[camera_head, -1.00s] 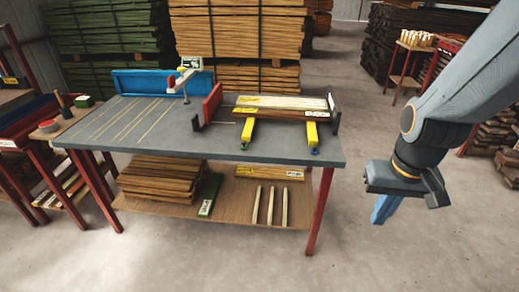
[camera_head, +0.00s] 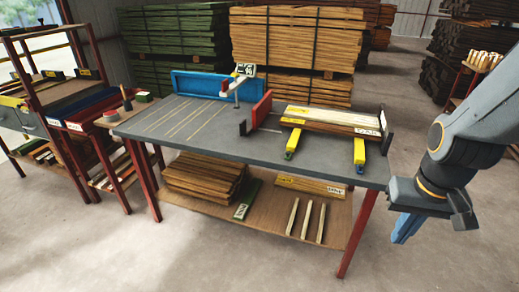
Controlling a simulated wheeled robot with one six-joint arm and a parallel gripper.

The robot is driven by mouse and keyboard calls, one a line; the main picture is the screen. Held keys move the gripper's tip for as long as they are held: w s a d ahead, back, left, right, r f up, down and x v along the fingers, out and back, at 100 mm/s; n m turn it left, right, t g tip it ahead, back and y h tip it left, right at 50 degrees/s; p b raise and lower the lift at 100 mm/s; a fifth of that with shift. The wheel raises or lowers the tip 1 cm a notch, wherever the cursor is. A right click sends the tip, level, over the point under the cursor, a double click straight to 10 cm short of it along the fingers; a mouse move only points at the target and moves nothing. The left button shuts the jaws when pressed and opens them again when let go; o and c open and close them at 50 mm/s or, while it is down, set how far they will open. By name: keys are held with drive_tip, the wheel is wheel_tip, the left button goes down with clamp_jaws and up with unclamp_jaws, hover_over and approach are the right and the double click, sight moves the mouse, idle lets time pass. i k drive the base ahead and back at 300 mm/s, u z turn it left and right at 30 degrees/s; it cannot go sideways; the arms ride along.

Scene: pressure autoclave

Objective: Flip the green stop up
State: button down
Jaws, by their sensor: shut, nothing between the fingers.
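I cannot pick out a green stop on the grey workbench (camera_head: 200,143). A red upright plate (camera_head: 261,110) stands near the middle of the bench top. A blue fence (camera_head: 200,84) runs along the back edge, with a small white-and-red device (camera_head: 238,84) on a post by its right end. My gripper (camera_head: 403,228) hangs at the right, off the bench's front right corner. Its blue fingers point down, shut and empty, clear of everything.
Boards (camera_head: 333,118) lie on two yellow supports (camera_head: 359,153) at the bench's right. A green piece (camera_head: 247,199) and timber (camera_head: 210,175) lie on the lower shelf. A side stand with a small green block (camera_head: 143,97) is at left. The front floor is clear.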

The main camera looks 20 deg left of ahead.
sight(289, 154)
drive_tip(key=u, duration=0.65)
drive_tip(key=i, duration=0.6)
drive_tip(key=u, duration=0.55)
drive_tip(key=i, duration=0.8)
drive_tip(key=z, duration=0.2)
